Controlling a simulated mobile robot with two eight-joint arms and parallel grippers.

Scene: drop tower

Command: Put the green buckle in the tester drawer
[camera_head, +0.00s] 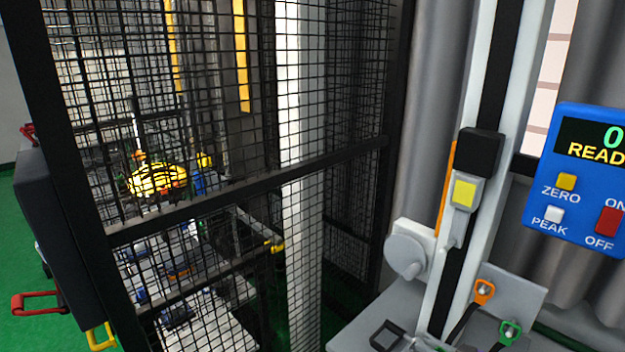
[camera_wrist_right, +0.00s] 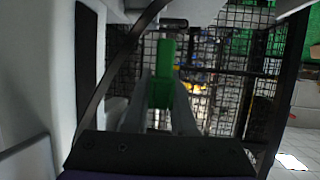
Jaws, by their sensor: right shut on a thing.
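In the wrist view the green buckle (camera_wrist_right: 163,72) is between the two grey fingers of my right gripper (camera_wrist_right: 161,92), which is shut on it. A dark bar (camera_wrist_right: 172,22) shows just beyond its far end. In the head view, the tester stands at the right with a pale column (camera_head: 484,90), a black head (camera_head: 479,152) with a yellow square, and a blue display (camera_head: 590,180) that reads READY. I cannot make out the buckle in my grip or the drawer clearly in the head view. My left gripper is not in view.
A green clip (camera_head: 510,332) and an orange clip (camera_head: 484,291), each with a dark strap, are at the tester's plate. A black mesh cage (camera_head: 335,170) fills the left and middle. Grey curtains hang behind.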

